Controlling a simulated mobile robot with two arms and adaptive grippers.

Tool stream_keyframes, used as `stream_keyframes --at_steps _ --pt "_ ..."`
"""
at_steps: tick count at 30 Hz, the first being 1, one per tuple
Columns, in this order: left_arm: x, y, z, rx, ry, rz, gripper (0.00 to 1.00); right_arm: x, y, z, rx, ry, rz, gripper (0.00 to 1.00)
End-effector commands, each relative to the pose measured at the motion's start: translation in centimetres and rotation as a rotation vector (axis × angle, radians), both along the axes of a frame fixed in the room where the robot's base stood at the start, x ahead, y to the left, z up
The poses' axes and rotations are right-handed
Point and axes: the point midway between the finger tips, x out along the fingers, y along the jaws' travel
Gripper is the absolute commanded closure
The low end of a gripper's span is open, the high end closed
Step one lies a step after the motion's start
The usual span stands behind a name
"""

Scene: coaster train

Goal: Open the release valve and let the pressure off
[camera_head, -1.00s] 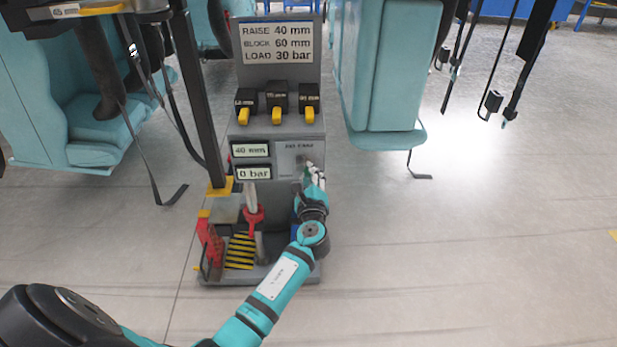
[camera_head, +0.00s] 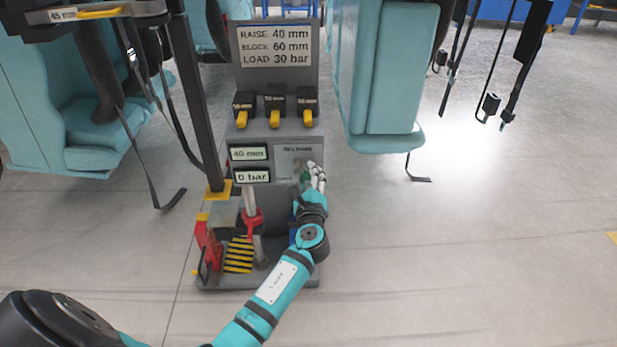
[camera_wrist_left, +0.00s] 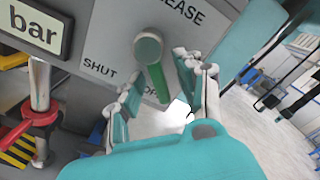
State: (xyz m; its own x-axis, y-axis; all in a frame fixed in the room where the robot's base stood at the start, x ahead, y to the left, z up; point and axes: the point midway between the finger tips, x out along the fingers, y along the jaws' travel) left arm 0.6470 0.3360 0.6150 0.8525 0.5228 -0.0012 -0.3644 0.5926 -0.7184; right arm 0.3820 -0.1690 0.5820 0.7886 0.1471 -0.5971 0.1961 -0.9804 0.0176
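The release valve has a round grey hub (camera_wrist_left: 148,46) and a green lever (camera_wrist_left: 158,84) on the grey panel marked RELEASE. In the left wrist view the lever slants downward, between the SHUT label (camera_wrist_left: 99,69) and a partly hidden label starting "OP". My left gripper (camera_head: 315,178) is at the valve in the head view. Its white-tipped fingers stand apart on both sides of the lever in the left wrist view; contact cannot be made out. The pressure display (camera_head: 252,175) reads 0 bar. My right gripper is out of view.
Above the valve are a 40 mm display (camera_head: 248,153) and several yellow-handled black blocks (camera_head: 275,105). A red-collared jack (camera_head: 252,218) stands left of my arm. Teal seats (camera_head: 390,80) flank the stand. Hanging straps and a dark post are near; the floor at right is clear.

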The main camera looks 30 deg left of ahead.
Motion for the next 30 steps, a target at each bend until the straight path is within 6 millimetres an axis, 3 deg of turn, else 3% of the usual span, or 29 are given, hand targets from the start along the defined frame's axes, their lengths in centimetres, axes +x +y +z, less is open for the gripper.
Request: stream_keyframes --at_steps 8,21,30 --pt "-1.7 -1.1 -0.1 0.0 0.001 -0.002 0.64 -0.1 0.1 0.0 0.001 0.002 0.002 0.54" --pt "-9.0 -5.5 -0.1 -0.001 0.002 0.001 0.64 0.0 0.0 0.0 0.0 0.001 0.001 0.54" --pt "-10.3 -6.3 0.0 0.0 0.0 0.0 0.64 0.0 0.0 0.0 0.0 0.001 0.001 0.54"
